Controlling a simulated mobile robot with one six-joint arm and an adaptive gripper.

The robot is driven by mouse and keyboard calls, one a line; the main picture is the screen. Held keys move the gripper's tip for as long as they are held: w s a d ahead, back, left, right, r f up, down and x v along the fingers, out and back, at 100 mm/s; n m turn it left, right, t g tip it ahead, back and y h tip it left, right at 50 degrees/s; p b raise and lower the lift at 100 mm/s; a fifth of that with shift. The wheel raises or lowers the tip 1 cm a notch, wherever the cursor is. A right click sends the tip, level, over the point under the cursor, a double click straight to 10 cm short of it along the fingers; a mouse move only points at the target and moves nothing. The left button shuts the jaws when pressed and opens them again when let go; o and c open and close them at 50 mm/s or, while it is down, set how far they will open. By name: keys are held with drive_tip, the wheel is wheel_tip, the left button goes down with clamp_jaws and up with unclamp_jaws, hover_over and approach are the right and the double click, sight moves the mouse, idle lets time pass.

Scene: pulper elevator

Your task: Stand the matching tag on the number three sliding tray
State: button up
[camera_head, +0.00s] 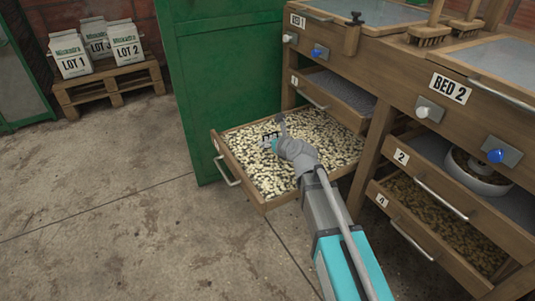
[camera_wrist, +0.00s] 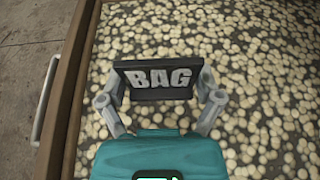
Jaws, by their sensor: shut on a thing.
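A dark tag with raised grey letters reading BAG (camera_wrist: 160,79) is held upright between the fingers of my gripper (camera_wrist: 160,92). The tag also shows small in the head view (camera_head: 268,140). The gripper (camera_head: 275,143) is over the pulled-out lower left tray (camera_head: 240,180), which is full of pale and dark beans. This tray has a small white label on its front, too slanted to read; the other labels read 1, 2 and 4. I cannot tell whether the tag touches the beans. In the wrist view the tray's wooden edge (camera_wrist: 66,105) runs along the left.
A green cabinet (camera_head: 215,75) stands close behind and left of the open tray. Tray 1 (camera_head: 315,98) is above it, and trays 2 (camera_head: 440,200) and 4 (camera_head: 410,235) are to the right. Lot sacks (camera_head: 97,47) stand on a pallet (camera_head: 110,88). The floor at left is clear.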

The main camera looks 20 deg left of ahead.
sight(271, 154)
drive_tip(key=shift+w+a+f+b, duration=0.1)
drive_tip(key=shift+w+f+b, duration=0.25)
drive_tip(key=shift+w+f, duration=0.2)
drive_tip(key=shift+f, duration=0.15)
drive_tip(key=shift+w+a+f+b, duration=0.1)
drive_tip(key=shift+w+f+b, duration=0.3)
drive_tip(key=shift+f+b, duration=1.55)
drive_tip(key=shift+b, duration=0.05)
drive_tip(key=shift+f, duration=0.1)
drive_tip(key=o, duration=0.6)
drive_tip(key=shift+o, duration=0.2)
